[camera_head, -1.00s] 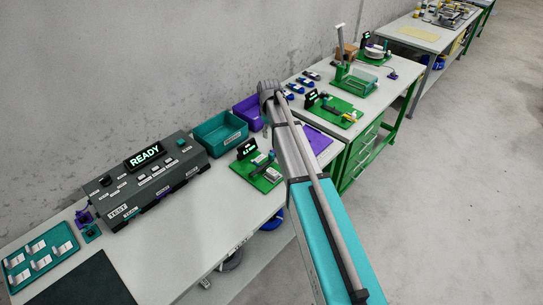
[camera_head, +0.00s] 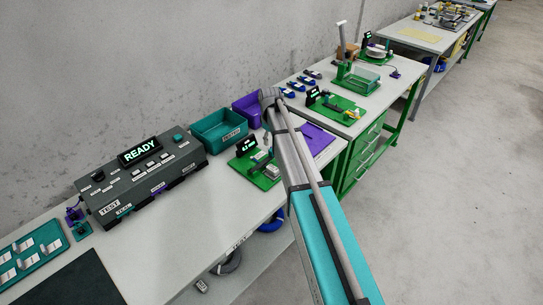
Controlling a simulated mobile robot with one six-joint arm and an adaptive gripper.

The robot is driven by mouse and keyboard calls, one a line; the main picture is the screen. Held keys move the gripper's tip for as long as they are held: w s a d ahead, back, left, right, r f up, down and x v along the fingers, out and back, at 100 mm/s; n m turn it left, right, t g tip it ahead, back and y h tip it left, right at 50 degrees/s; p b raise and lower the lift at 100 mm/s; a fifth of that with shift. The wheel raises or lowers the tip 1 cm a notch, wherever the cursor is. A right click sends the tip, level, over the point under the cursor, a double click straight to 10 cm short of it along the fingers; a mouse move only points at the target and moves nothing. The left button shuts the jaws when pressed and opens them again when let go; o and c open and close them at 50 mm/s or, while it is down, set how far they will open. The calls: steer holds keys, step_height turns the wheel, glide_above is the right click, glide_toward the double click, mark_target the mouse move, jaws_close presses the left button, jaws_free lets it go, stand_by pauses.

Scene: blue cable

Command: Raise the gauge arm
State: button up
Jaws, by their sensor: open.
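A green gauge stand (camera_head: 264,178) with a small black display (camera_head: 246,147) sits on the near bench, left of my arm. The display shows lit characters too small to read surely. A light grey block and a thin dark part are on the stand; I cannot make out the gauge arm's position. A second green stand (camera_head: 349,113) with a black display (camera_head: 313,96) and a dark and yellow part stands on the bench behind. My arm reaches up from the bottom of the view and bends near the purple bin; my gripper is hidden behind it.
A grey test box (camera_head: 150,185) reading READY stands along the wall. A teal bin (camera_head: 220,133) and a purple bin (camera_head: 247,108) are behind the stand. A purple mat (camera_head: 318,138) lies right of my arm. The bench front (camera_head: 190,235) is clear.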

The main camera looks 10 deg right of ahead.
mark_target(262, 162)
steer(key=shift+d+f+b, duration=0.1)
steer(key=shift+f+b, duration=3.15)
steer(key=shift+f, duration=0.3)
jaws_close()
